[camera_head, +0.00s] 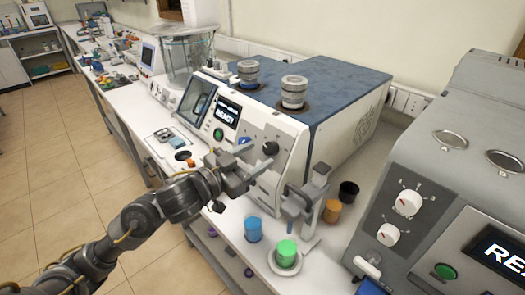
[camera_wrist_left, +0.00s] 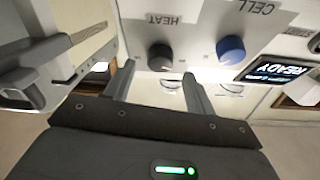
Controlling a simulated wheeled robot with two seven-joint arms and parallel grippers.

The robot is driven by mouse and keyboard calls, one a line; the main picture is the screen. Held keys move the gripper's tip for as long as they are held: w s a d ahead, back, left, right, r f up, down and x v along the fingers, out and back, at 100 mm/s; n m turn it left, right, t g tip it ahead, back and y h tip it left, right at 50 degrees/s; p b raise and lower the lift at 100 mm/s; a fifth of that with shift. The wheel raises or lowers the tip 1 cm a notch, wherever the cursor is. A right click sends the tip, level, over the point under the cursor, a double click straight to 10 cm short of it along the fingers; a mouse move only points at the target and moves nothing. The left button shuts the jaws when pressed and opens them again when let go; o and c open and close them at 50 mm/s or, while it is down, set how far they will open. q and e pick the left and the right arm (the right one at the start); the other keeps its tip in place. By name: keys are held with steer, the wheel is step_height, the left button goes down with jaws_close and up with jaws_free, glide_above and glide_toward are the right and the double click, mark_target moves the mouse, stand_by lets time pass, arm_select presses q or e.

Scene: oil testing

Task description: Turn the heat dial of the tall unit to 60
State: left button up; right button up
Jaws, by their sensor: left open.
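The tall unit (camera_head: 277,165) has a white front and a blue-grey top in the head view. Its black heat dial (camera_head: 270,148) is at the right of the front panel. In the left wrist view the same dark heat dial (camera_wrist_left: 160,57) appears with the upside-down label HEAT above it. The blue CELL dial (camera_wrist_left: 231,49) is beside it. My left gripper (camera_head: 248,168) is open in front of the panel. In the wrist view its fingertips (camera_wrist_left: 158,70) are either side of the lower part of the heat dial; contact cannot be told. The dial's setting is not readable. My right gripper is not in view.
A grey stand (camera_head: 308,205) projects close to the right of my left gripper. A blue-capped jar (camera_head: 253,229), a green-capped jar (camera_head: 286,250), an orange jar (camera_head: 332,211) and a black jar (camera_head: 348,191) stand on the bench. Another grey unit (camera_head: 425,150) is at the right.

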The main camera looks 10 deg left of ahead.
mark_target(271, 149)
arm_select(q)
steer(key=shift+x, duration=1.45)
steer(key=c, duration=1)
